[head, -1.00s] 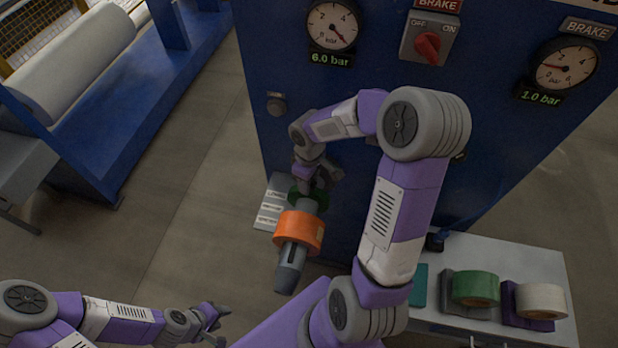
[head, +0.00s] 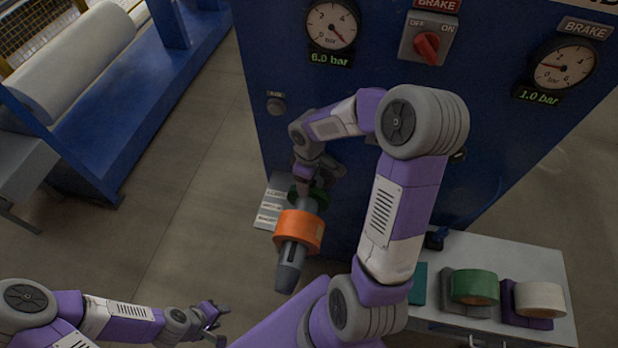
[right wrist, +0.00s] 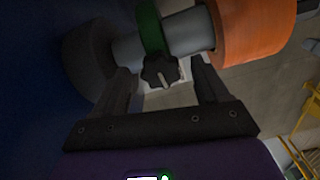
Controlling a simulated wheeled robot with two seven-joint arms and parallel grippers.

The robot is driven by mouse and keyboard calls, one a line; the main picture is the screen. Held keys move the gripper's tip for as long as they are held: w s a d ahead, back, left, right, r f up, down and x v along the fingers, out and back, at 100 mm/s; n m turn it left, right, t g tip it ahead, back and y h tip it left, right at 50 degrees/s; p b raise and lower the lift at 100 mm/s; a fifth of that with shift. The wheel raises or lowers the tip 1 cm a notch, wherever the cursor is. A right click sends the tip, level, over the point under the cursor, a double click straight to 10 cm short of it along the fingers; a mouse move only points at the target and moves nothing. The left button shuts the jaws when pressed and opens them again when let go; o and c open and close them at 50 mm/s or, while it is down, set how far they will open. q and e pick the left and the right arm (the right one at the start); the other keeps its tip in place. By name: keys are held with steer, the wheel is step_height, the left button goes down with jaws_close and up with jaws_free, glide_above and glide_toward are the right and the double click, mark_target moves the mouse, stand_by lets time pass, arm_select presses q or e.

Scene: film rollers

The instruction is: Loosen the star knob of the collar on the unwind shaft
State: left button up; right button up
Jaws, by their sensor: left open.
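The unwind shaft (head: 290,277) is grey, sticks out from the blue machine and carries an orange roll (head: 298,231). Behind the roll sits the green collar (head: 294,194), partly hidden in the head view by my right gripper. In the right wrist view the collar (right wrist: 150,28) shows as a green ring on the shaft, with the black star knob (right wrist: 160,71) on its near side. My right gripper (right wrist: 167,80) is open; the knob lies between its spread fingertips, with visible space on both sides. My left gripper (head: 215,322) is open and empty, low at the left, away from the shaft.
The blue machine front carries gauges and a red brake switch (head: 427,47). A grey side table (head: 530,257) at the lower right holds green and white tape rolls. A white roll (head: 75,68) lies on a blue frame at the left. The floor between is clear.

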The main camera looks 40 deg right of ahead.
step_height(320, 180, up, 8)
steer(key=shift+f, duration=0.2)
stand_by(0.4)
stand_by(0.4)
